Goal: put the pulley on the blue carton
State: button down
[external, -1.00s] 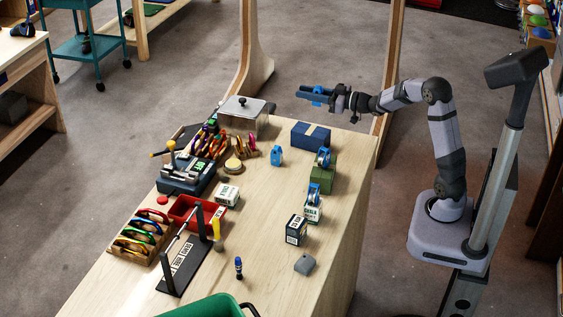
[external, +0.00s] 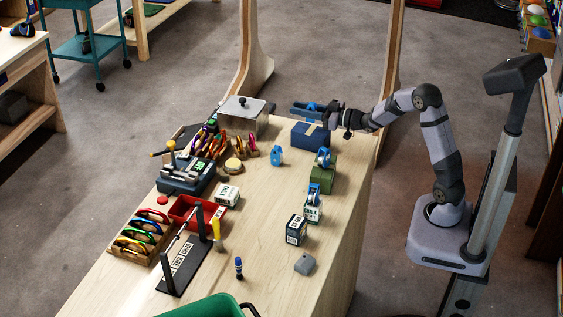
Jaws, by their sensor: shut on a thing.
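My gripper (external: 300,110) is shut on a small blue pulley (external: 314,106), mostly hidden between the fingers. It holds the pulley just above and slightly behind the blue carton (external: 303,138) in the picture, with a gap that is hard to judge. The blue carton sits at the table's far right part, with a tan strip on its top. Nothing is seen resting on it.
A metal-lidded box (external: 243,107) stands left of the carton. Bare wood lies along the table's middle.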

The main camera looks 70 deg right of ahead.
jog(key=shift+f, duration=1.85)
jog(key=shift+f, duration=0.15)
jog(key=c, duration=1.5)
grip_release()
jog(key=shift+o, duration=0.2)
jog(key=shift+r, duration=0.25)
jog(key=s+b, duration=0.2)
jog(key=s, duration=1)
